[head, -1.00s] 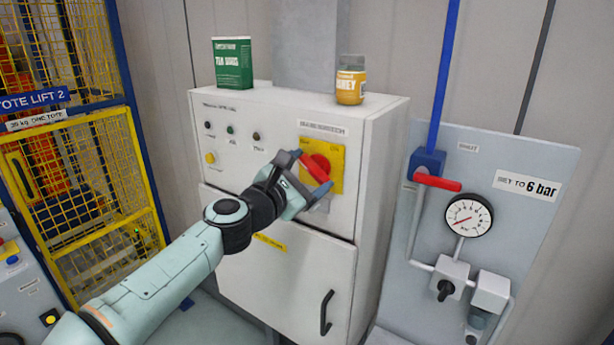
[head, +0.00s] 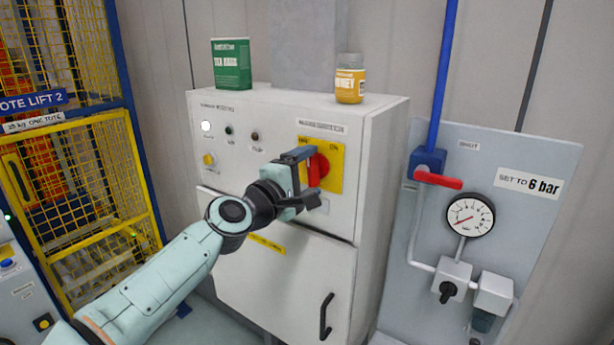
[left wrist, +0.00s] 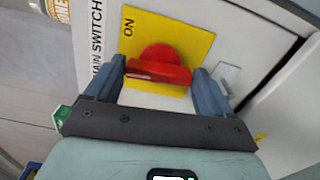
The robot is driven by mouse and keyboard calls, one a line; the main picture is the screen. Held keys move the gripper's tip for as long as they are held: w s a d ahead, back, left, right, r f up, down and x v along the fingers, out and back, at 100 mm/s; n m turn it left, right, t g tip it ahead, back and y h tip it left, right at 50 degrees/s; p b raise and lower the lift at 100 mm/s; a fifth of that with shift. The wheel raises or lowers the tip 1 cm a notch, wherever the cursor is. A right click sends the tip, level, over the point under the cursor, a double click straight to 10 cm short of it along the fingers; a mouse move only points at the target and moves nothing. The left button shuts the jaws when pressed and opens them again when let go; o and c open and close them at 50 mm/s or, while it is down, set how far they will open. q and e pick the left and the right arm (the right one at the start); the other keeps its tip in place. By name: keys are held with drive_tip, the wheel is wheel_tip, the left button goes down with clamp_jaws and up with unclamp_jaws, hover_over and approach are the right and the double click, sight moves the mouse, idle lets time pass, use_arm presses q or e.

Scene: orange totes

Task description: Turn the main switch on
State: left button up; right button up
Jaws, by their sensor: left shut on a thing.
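The main switch is a red rotary handle (head: 319,170) on a yellow plate (head: 336,168), at the upper right of the white cabinet's front. The handle stands upright in the head view. My left gripper (head: 308,177) is at the switch, its fingers one above the other, shut on the handle. In the left wrist view the red handle (left wrist: 160,68) lies between the two blue-grey fingertips of the gripper (left wrist: 160,84). The word ON shows on the yellow plate (left wrist: 190,40). Part of the plate is hidden behind my gripper. My right gripper is not in view.
A white lamp (head: 206,126) glows on the cabinet (head: 230,280). A green tin (head: 231,64) and a honey jar (head: 350,79) stand on top. A panel with a gauge (head: 470,217) and a red-handled valve (head: 438,180) is at right; a yellow cage (head: 80,150) is at left.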

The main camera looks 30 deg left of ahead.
use_arm(q)
drive_tip(key=shift+m, duration=0.7)
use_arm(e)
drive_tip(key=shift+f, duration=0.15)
use_arm(q)
drive_tip(key=o, duration=0.9)
drive_tip(key=shift+s, duration=0.1)
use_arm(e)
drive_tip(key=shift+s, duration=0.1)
use_arm(q)
drive_tip(key=s+b, duration=0.1)
drive_tip(key=s, duration=0.3)
drive_tip(key=s+b, duration=0.1)
drive_tip(key=s, duration=0.3)
drive_tip(key=s+a+b, duration=0.1)
drive_tip(key=s, duration=0.4)
drive_tip(key=shift+s, duration=0.1)
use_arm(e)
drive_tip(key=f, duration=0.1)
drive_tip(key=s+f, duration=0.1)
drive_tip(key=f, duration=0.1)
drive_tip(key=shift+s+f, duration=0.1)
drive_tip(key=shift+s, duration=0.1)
